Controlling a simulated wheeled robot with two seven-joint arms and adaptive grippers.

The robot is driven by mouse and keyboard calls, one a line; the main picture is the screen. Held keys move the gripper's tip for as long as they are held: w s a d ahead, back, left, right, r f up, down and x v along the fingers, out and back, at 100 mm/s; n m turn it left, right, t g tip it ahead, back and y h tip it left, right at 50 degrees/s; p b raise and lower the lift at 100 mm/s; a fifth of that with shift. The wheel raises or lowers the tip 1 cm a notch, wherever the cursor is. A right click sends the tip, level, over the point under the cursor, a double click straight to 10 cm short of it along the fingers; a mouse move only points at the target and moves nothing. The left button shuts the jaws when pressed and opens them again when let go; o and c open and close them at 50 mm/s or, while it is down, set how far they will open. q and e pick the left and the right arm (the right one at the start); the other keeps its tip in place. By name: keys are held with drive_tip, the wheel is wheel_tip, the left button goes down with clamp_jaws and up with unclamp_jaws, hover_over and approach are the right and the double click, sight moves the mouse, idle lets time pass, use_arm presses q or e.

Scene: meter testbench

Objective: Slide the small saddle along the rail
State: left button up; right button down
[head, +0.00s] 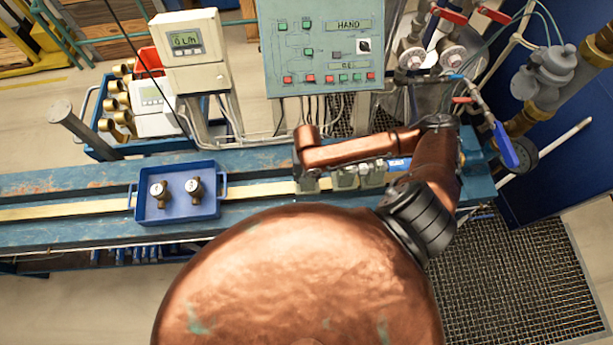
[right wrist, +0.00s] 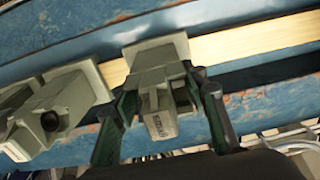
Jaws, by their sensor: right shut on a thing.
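The small saddle (right wrist: 158,85) is a grey block with a label, seated on the pale yellow rail (right wrist: 255,42) in the right wrist view. My right gripper (right wrist: 162,122) has its dark green fingers on either side of the saddle and is shut on it. In the head view the saddle (head: 307,184) is the leftmost of several grey blocks on the rail (head: 258,191), partly under my right arm. My right gripper's fingers are mostly hidden there by the arm. My left gripper is not in view.
Other grey saddles (head: 345,177) stand close by on the rail, right of the held one in the head view. A blue tray (head: 178,213) with two small meters sits across the rail to the left. Bare rail lies between tray and held saddle.

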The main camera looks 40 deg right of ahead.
drive_tip(key=c, duration=1.1)
unclamp_jaws()
wheel_tip(320, 180, up, 11)
drive_tip(key=shift+f, duration=0.15)
drive_tip(key=shift+r, duration=0.65)
